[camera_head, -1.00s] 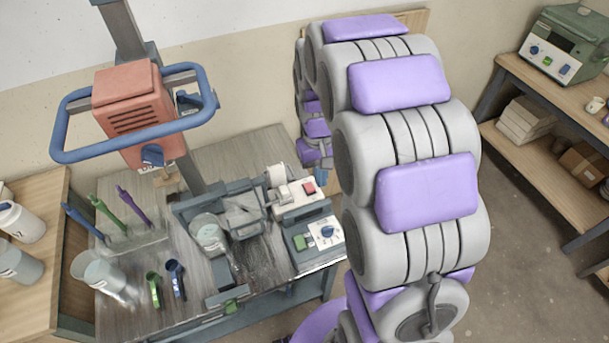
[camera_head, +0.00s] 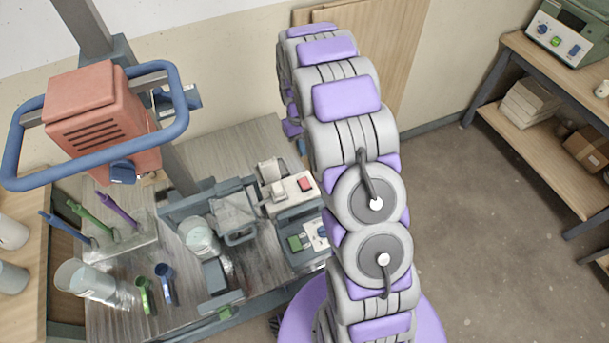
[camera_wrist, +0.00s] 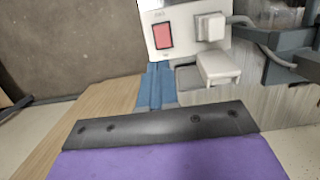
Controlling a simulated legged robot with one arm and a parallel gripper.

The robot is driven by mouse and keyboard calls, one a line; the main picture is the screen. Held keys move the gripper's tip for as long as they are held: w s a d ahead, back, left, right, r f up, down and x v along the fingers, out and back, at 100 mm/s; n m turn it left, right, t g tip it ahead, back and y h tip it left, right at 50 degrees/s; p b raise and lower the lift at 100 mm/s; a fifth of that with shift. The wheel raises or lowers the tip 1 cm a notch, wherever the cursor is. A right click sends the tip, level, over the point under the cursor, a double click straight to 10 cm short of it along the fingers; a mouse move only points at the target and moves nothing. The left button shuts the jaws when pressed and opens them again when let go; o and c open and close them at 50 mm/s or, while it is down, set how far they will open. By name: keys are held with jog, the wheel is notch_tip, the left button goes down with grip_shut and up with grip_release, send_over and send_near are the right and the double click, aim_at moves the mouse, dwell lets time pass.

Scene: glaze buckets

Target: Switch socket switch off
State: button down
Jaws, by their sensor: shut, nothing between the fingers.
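The socket box (camera_head: 279,206) is pale with a red switch (camera_head: 305,184), and stands on the bench beside the mixer. The wrist view shows the box (camera_wrist: 187,50) at the top, with the red rocker switch (camera_wrist: 163,35) left of a white plug (camera_wrist: 211,27). I cannot tell which way the rocker is tilted. My gripper (camera_wrist: 157,68) is shut and empty, its blue fingers together just below the switch in the wrist picture. Contact with the box cannot be made out. In the head view my arm hides most of the gripper.
Right of the plug is a grey cable (camera_wrist: 262,45). The mixer's orange head (camera_head: 100,115) with a blue hoop guard stands at the left. Beakers and coloured tools crowd the bench's left side. A shelf (camera_head: 545,125) stands right, with open floor between.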

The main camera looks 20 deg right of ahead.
aim_at(306, 184)
jog(key=shift+a, duration=0.2)
jog(key=shift+f, duration=0.1)
jog(key=s+f+b, duration=0.1)
jog(key=f, duration=0.3)
jog(key=f+b, duration=0.1)
jog(key=f, duration=0.4)
jog(key=s+f+b, duration=0.1)
jog(key=f, duration=0.3)
jog(key=shift+s+f, duration=0.25)
jog(key=shift+s, duration=0.05)
